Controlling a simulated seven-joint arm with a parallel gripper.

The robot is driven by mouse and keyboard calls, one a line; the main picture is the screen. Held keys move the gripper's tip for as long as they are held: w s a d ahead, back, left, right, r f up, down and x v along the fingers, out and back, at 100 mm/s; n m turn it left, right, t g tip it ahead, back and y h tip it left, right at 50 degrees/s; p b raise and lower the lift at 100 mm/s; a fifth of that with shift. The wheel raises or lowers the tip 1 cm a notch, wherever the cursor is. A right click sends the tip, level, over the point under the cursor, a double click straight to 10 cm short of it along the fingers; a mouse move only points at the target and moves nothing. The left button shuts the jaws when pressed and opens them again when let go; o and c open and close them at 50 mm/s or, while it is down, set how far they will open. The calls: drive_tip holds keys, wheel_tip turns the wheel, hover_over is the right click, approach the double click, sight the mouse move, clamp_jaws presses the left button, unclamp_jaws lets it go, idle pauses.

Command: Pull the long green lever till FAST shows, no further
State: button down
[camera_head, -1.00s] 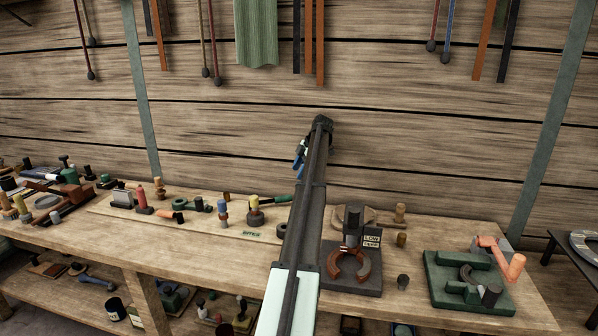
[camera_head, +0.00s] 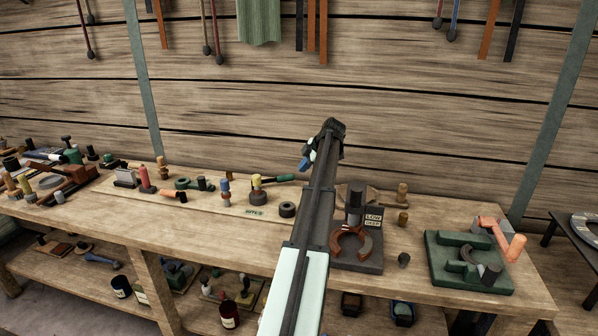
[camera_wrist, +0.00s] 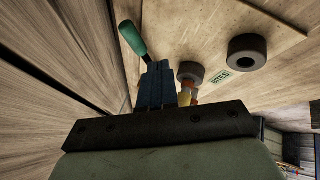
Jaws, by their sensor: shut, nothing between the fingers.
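The long green lever (camera_head: 281,178) lies to the right of a yellow-topped post (camera_head: 256,181) on the bench, left of my arm. In the wrist view, its green handle (camera_wrist: 132,39) and thin dark shaft show just beyond my fingertips. My gripper (camera_head: 305,161) is shut and empty, with blue fingers, up and to the right of the lever's end in the head view. In the wrist view my gripper (camera_wrist: 152,62) partly hides the lever's shaft; I cannot tell whether it touches. No FAST label is readable in either view.
A small green sign (camera_head: 255,212) and a dark ring (camera_head: 287,210) lie near the lever. Right of my arm stand a horseshoe fixture (camera_head: 352,246) with a LOW and DEEP plate (camera_head: 374,219), and a green clamp (camera_head: 468,262). The plank wall rises behind the bench.

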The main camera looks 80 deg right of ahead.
drive_tip(key=x, duration=0.8)
drive_tip(key=shift+w+f, duration=0.15)
drive_tip(key=shift+f, duration=0.2)
drive_tip(key=d, duration=0.1)
drive_tip(key=w+d, duration=0.1)
drive_tip(key=shift+w+d+f, duration=0.3)
drive_tip(key=shift+d+f, duration=0.05)
drive_tip(key=shift+f, duration=0.05)
drive_tip(key=shift+w+d+f, duration=0.1)
drive_tip(key=shift+w+d, duration=0.2)
drive_tip(key=shift+d, duration=0.1)
drive_tip(key=d, duration=0.1)
drive_tip(key=w+d+n+y, duration=0.1)
drive_tip(key=d, duration=0.1)
drive_tip(key=shift+w+d+n, duration=0.1)
drive_tip(key=shift+n, duration=0.2)
drive_tip(key=shift+w+d, duration=0.2)
drive_tip(key=shift+d, duration=0.1)
